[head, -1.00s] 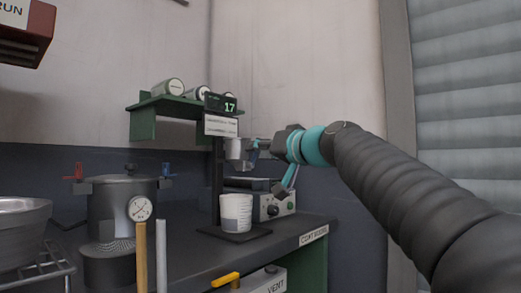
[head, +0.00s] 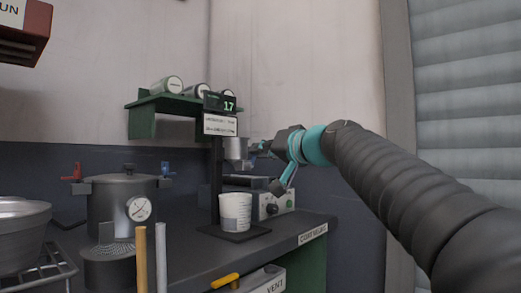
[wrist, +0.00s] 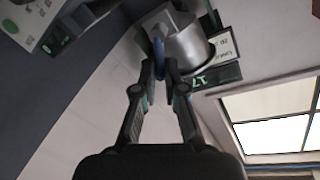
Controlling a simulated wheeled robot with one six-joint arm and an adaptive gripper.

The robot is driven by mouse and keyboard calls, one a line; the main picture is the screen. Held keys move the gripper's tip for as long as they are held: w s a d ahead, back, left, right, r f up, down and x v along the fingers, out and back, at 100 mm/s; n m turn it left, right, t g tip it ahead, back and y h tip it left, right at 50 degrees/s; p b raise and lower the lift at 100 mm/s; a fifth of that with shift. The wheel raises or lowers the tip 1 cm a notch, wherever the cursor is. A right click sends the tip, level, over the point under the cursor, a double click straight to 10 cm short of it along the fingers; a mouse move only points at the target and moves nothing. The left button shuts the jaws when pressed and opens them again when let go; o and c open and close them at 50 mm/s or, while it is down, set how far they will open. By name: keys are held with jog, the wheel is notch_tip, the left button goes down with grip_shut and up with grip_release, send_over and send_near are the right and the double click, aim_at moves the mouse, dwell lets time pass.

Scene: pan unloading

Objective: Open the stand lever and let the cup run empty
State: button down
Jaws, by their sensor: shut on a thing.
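The stand (head: 215,180) is a dark post on a flat base on the bench. A small metal cup (head: 236,149) is held on it below a display that reads about 17; the cup also shows in the wrist view (wrist: 190,48). The blue stand lever (wrist: 159,52) sits at the cup's side. My gripper (wrist: 158,78) is shut on the lever, with the fingertips on either side of it. In the head view my gripper (head: 256,148) is just right of the cup. A white beaker (head: 236,213) stands upright on the base below the cup. Its contents and the cup's are hidden.
A grey instrument box (head: 275,203) stands behind and right of the beaker. A pot with a gauge (head: 118,206) and a metal bowl (head: 20,218) are at left. A green shelf (head: 175,105) holds several jars. A yellow handle (head: 225,281) shows at the front.

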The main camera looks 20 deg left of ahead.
jog(key=c, duration=1.2)
grip_release()
jog(key=shift+c, duration=0.2)
jog(key=shift+d, duration=0.15)
jog(key=v, duration=1.1)
jog(key=shift+s+d, duration=0.2)
jog(key=shift+d, duration=0.15)
jog(key=shift+f, duration=0.1)
